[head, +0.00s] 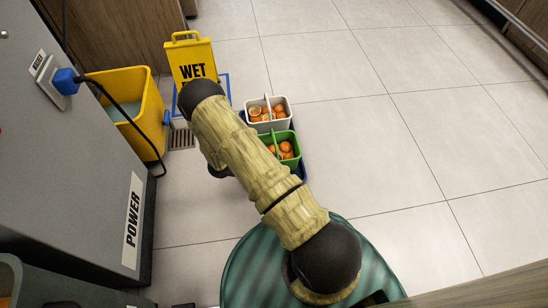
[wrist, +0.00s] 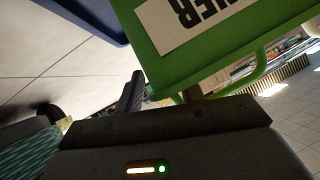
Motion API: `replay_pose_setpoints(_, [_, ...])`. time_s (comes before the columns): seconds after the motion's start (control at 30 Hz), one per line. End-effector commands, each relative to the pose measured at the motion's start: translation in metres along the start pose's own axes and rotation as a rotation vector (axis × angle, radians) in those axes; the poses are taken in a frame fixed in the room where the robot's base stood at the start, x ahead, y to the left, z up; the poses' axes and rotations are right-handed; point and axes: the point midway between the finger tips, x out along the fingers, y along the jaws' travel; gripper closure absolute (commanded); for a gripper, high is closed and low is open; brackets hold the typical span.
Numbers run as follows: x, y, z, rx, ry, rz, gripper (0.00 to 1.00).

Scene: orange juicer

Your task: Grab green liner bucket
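The green bucket (head: 292,161) holds several oranges and has a raised green handle. In the head view it stands upright to the right of my arm, which covers its left part. In the wrist view the green bucket (wrist: 225,40) is very close and appears upside down, with a white label partly cut off. My gripper (wrist: 163,93) is at the bucket's rim corner in the wrist view. One dark finger shows left of the corner; the other is mostly hidden by the bucket. The fingers look apart. In the head view my gripper is hidden behind my arm.
A white bucket (head: 256,123) of oranges stands just behind the green one. A yellow wet-floor sign (head: 190,58) and a yellow mop bucket (head: 151,112) stand to the left. A grey machine (head: 70,160) is at far left. The tiled floor right is clear.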

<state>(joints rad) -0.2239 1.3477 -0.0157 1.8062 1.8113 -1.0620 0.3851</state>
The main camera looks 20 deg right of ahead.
Motion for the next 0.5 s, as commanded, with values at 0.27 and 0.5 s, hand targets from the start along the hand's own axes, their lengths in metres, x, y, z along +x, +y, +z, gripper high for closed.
replay_pose_setpoints(0.27, [-0.0001, 0.0001, 0.0002, 0.0, 0.0, 0.0, 0.94])
replay_pose_setpoints(0.5, [-0.0001, -0.0001, 0.0001, 0.0, 0.0, 0.0, 1.0])
